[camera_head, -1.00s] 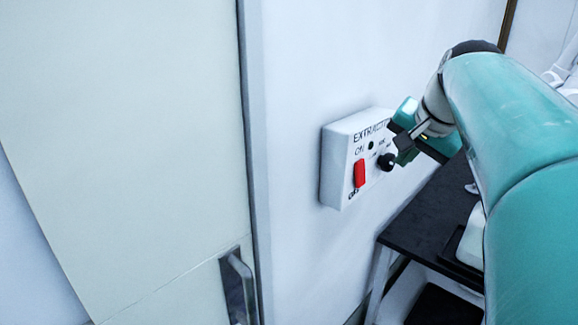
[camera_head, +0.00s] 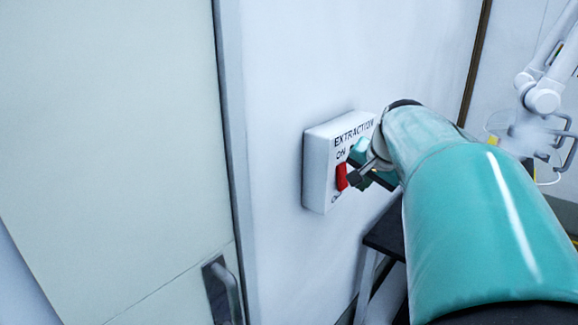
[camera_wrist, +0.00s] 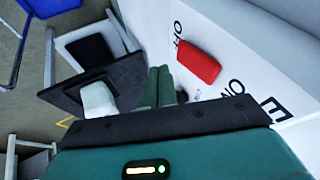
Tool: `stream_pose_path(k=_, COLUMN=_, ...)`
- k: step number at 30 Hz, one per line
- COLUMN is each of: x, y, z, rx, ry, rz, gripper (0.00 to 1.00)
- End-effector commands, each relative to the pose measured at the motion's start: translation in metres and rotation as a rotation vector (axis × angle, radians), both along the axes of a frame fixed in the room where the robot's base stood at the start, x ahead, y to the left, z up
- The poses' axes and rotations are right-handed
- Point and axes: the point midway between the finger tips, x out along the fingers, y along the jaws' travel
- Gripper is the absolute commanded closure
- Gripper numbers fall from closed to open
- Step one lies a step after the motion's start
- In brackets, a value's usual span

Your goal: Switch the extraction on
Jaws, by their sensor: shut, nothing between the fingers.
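The extraction box (camera_head: 318,165) is a white wall box lettered EXTRACTION, with ON above and OFF below a red rocker switch (camera_head: 341,177). My gripper (camera_head: 354,181) is at the front of the box, just right of the red switch, and hides the knob and the lamp. In the wrist view, the shut green fingers (camera_wrist: 160,85) are empty and lie beside the red switch (camera_wrist: 198,62). I cannot tell whether they touch it. Which way the rocker is tipped is not clear.
A pale door with a metal handle (camera_head: 228,290) is left of the box. A dark-topped table (camera_head: 384,236) stands below right of it; the wrist view shows it too (camera_wrist: 115,82). A white jointed arm (camera_head: 543,92) is at the far right.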

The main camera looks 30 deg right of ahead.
Motion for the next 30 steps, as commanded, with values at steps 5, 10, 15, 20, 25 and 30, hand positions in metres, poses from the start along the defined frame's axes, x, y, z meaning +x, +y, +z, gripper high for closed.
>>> stream_pose_path(k=5, x=0.022, y=0.007, z=-0.003, rx=-0.001, ry=-0.001, rz=0.003, gripper=1.0)
stream_pose_path(k=10, x=0.028, y=0.009, z=-0.004, rx=-0.001, ry=-0.002, rz=0.001, gripper=1.0)
stream_pose_path(k=15, x=0.028, y=0.009, z=-0.004, rx=-0.001, ry=-0.002, rz=0.001, gripper=1.0)
stream_pose_path(k=20, x=0.028, y=0.009, z=-0.005, rx=0.004, ry=-0.013, rz=0.002, gripper=1.0)
stream_pose_path(k=25, x=0.033, y=0.011, z=-0.009, rx=0.028, ry=-0.093, rz=0.003, gripper=1.0)
stream_pose_path(k=30, x=0.033, y=0.011, z=-0.008, rx=0.024, ry=-0.088, rz=0.004, gripper=1.0)
